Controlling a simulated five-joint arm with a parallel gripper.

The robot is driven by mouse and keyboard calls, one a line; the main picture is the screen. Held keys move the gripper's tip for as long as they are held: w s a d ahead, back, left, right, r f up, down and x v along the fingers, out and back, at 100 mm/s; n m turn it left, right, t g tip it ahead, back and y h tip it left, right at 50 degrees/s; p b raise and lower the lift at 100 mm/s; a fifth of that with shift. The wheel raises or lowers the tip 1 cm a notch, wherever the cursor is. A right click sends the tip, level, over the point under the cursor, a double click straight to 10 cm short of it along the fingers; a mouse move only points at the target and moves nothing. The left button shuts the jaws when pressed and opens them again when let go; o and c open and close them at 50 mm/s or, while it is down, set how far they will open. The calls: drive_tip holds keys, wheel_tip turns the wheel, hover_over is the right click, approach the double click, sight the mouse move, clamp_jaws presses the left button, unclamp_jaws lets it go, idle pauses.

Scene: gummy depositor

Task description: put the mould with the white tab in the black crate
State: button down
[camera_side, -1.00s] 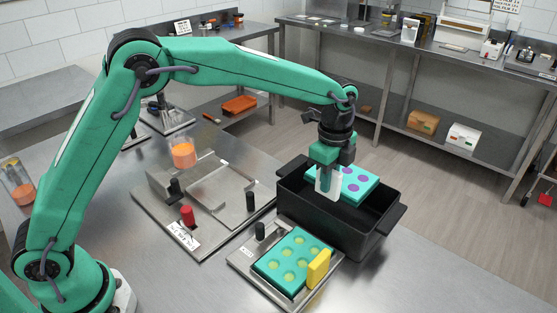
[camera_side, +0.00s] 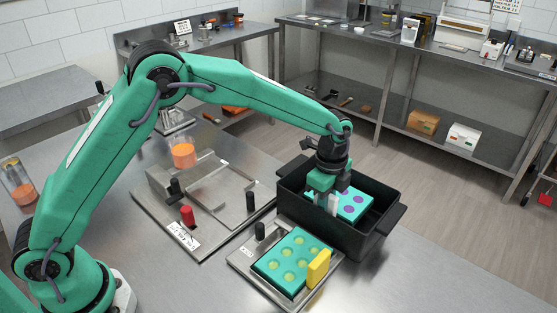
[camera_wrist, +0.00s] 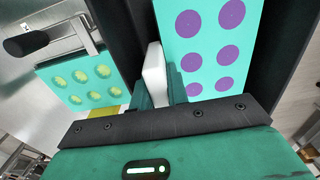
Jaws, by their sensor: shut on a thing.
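The mould with the white tab is teal with several purple cavities; its tray (camera_side: 354,206) is inside the black crate (camera_side: 374,241), low between the walls. Its white tab (camera_side: 333,204) is between the fingers of my gripper (camera_side: 327,199), which is shut on it. In the wrist view the white tab (camera_wrist: 155,75) stands beside the teal mould face (camera_wrist: 212,42), against my gripper (camera_wrist: 160,92). Whether the mould touches the crate floor is hidden by the near wall.
A second teal mould (camera_side: 291,257) with yellow-green cavities and a yellow tab (camera_side: 318,268) sits on a metal plate in front of the crate. Bare table lies at the front right.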

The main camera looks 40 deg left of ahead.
drive_tip(key=shift+f, duration=0.1)
drive_tip(key=shift+f, duration=1.75)
drive_tip(key=c, duration=1.6)
unclamp_jaws()
drive_tip(key=shift+f, duration=0.15)
drive_tip(key=shift+c, duration=0.2)
wheel_tip(320, 180, up, 12)
drive_tip(key=shift+r, duration=0.15)
